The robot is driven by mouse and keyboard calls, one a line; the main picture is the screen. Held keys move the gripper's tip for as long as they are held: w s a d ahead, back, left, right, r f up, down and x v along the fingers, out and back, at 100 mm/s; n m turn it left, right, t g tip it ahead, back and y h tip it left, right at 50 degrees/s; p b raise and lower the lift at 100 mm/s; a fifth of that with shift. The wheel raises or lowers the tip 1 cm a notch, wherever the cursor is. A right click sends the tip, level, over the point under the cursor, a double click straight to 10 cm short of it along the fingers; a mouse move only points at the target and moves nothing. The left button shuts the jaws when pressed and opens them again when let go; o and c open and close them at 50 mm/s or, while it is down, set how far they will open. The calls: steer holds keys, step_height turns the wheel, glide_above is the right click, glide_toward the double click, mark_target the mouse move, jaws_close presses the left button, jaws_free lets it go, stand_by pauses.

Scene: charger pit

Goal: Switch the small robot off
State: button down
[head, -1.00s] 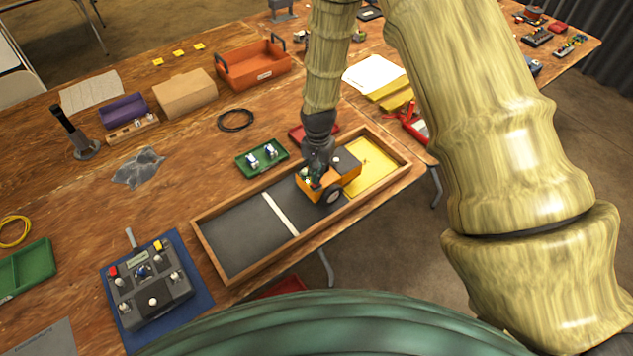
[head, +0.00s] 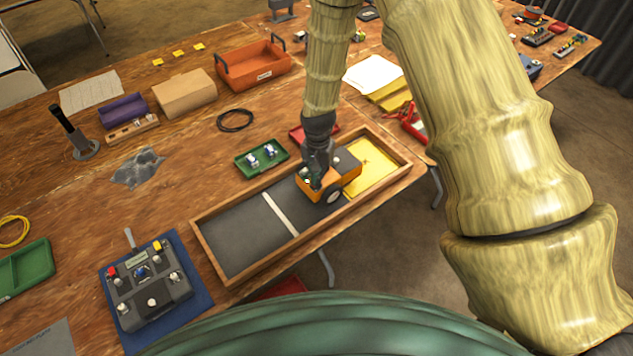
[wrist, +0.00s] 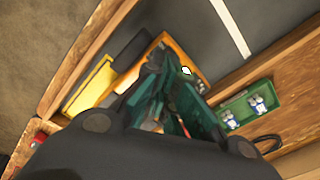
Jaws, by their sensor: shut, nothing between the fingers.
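The small robot (head: 342,181) is an orange box on dark wheels with a dark block on top. It stands in the wooden-walled pit (head: 232,282), on the dark floor beside the yellow patch. It also shows in the wrist view (wrist: 174,50), partly hidden behind my fingers. My gripper (head: 315,184) points down at the left end of the robot's top. Its green fingers (wrist: 176,90) are shut with nothing between them. A small white spot shows by the fingertips in the wrist view. I cannot tell whether the tips touch the robot, and its switch is not clear.
A yellow patch (head: 372,165) fills the pit's right end; a white line (head: 279,214) crosses the dark floor. A green tray (head: 243,166) with small blue-white parts lies behind the pit. A control box (head: 152,288) sits on a blue mat at the front left.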

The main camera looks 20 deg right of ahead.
steer(key=shift+f, duration=0.4)
stand_by(0.3)
steer(key=shift+r, duration=0.15)
steer(key=shift+r+p, duration=2)
steer(key=shift+r, duration=1.4)
